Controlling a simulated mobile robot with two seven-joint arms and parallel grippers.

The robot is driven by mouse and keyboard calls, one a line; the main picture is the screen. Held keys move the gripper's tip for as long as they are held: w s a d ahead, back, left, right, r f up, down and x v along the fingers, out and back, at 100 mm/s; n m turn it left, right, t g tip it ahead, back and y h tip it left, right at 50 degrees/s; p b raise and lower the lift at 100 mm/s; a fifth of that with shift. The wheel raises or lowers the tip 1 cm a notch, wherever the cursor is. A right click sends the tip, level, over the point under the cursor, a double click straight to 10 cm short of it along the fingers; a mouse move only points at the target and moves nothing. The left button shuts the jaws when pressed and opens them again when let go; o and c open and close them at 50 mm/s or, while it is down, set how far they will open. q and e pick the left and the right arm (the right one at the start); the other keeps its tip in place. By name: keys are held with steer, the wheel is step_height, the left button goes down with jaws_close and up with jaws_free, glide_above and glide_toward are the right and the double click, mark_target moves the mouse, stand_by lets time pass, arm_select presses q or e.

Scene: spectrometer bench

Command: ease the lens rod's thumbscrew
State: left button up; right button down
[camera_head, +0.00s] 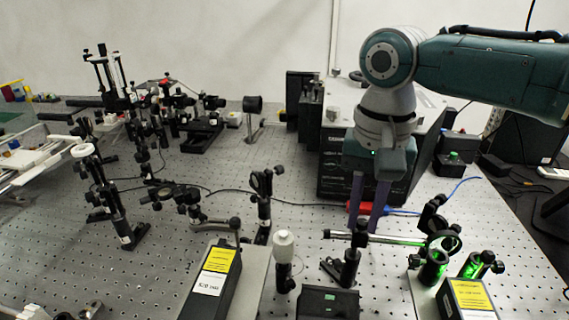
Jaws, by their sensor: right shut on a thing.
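My right gripper (364,232) reaches down from the upper right, its two fingers close together at the clamp on top of a short black post (350,268). It is shut on a small dark part there, which looks like the thumbscrew; the fingers hide most of it. A thin silvery lens rod (395,240) runs sideways from this clamp to a round black lens mount (442,240) on the right. The rod looks about level. My left gripper is not in view.
A white-topped post (283,246) stands left of the clamp, and a black box (328,302) lies in front. Green-lit holders (432,268) stand close on the right. A black instrument (338,168) stands behind. Bare perforated bench (165,262) shows at the left.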

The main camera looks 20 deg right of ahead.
steer(key=shift+r+n+p, duration=0.15)
steer(key=shift+n+p, duration=0.65)
steer(key=shift+n, duration=0.4)
steer(key=n+p, duration=0.1)
steer(key=n, duration=0.1)
steer(key=shift+n, duration=0.4)
steer(key=n+p, duration=0.1)
steer(key=n, duration=0.2)
steer(key=shift+n, duration=0.3)
steer(key=n, duration=0.3)
steer(key=shift+n+p, duration=0.3)
steer(key=shift+p, duration=0.05)
steer(key=n, duration=1.2)
steer(key=shift+n, duration=0.3)
steer(key=c, duration=0.8)
jaws_free()
